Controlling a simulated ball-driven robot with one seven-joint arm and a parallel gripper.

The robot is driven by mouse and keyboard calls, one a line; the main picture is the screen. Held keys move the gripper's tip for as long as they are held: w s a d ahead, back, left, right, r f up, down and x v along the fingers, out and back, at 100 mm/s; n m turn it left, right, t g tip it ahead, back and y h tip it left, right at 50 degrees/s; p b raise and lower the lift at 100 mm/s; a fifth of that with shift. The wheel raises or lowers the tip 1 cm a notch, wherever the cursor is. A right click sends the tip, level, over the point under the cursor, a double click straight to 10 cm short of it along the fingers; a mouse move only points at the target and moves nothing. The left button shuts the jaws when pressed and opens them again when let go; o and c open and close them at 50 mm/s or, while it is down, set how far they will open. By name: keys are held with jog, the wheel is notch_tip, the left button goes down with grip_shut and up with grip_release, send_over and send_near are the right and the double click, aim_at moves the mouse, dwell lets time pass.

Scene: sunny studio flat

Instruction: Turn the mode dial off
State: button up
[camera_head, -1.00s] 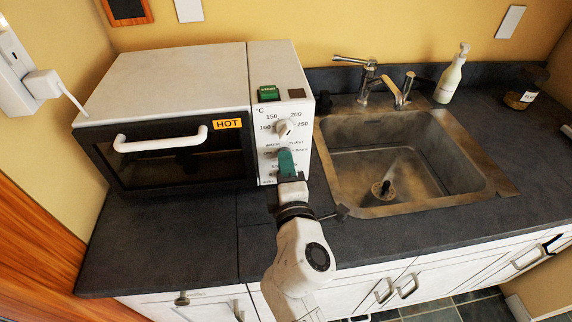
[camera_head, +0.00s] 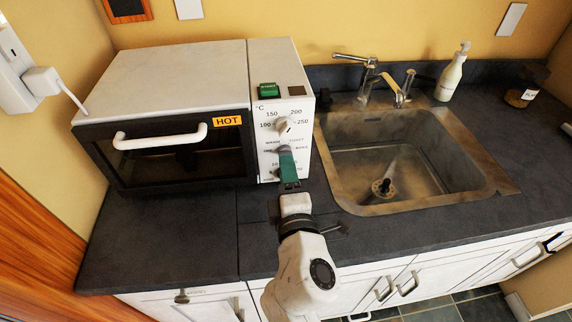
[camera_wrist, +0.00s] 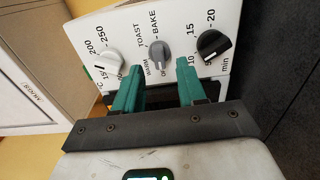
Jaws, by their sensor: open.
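The grey mode dial (camera_wrist: 159,52) is the middle knob on the toaster oven's white control panel (camera_head: 268,165). Its surrounding print includes WARM, TOAST and BAKE. A pale mark shows on its upper part in the wrist view, but I cannot tell exactly which label it points to. My gripper (camera_wrist: 157,74) is open, its two green fingers apart and nothing between them. The dial appears beyond the gap between the fingertips, without clear contact. In the head view my gripper (camera_head: 286,155) is in front of the panel and hides the mode dial.
A white temperature dial (camera_wrist: 108,63) and a black timer dial (camera_wrist: 212,45) flank the mode dial closely. The oven door handle (camera_head: 160,141) juts out left of the panel. The sink (camera_head: 400,165) is at the right. Counter in front of the oven is clear.

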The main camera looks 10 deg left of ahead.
jog(key=v, duration=0.8)
jog(key=shift+b, duration=0.4)
